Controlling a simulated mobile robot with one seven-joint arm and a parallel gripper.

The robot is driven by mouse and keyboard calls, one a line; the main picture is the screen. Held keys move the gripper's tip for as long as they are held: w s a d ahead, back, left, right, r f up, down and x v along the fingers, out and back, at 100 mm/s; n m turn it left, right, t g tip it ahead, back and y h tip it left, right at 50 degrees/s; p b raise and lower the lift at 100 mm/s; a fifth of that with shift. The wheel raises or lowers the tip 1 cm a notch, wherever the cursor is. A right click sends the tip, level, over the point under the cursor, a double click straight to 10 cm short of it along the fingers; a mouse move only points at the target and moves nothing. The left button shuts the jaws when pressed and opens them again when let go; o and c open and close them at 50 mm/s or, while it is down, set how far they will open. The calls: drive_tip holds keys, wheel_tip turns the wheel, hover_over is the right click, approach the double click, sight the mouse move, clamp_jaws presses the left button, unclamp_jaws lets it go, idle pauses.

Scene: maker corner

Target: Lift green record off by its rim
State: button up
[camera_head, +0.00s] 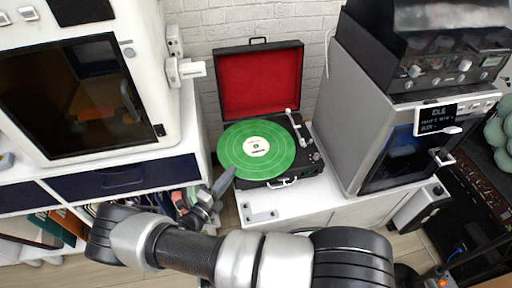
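The green record (279,150) has a pale centre label and lies flat on the record player (314,163), a black case with its red-lined lid (259,85) raised. The record's left front edge reaches out past the case. The white tonearm (296,126) is to the right of the record. My gripper (226,178) is at the record's left front rim, its grey tip meeting the rim in the picture. I cannot tell whether it touches or grips the rim. The fingers overlap in this view, so their gap is hidden.
A white cabinet machine (168,108) with a dark window stands close on the left. A grey machine (362,118) with a small display stands on the right. A brick wall is behind.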

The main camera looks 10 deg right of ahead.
sight(238, 165)
drive_tip(key=x, duration=0.5)
drive_tip(key=shift+s+d+r, duration=0.15)
drive_tip(key=shift+d, duration=0.2)
clamp_jaws()
drive_tip(key=shift+r, duration=0.1)
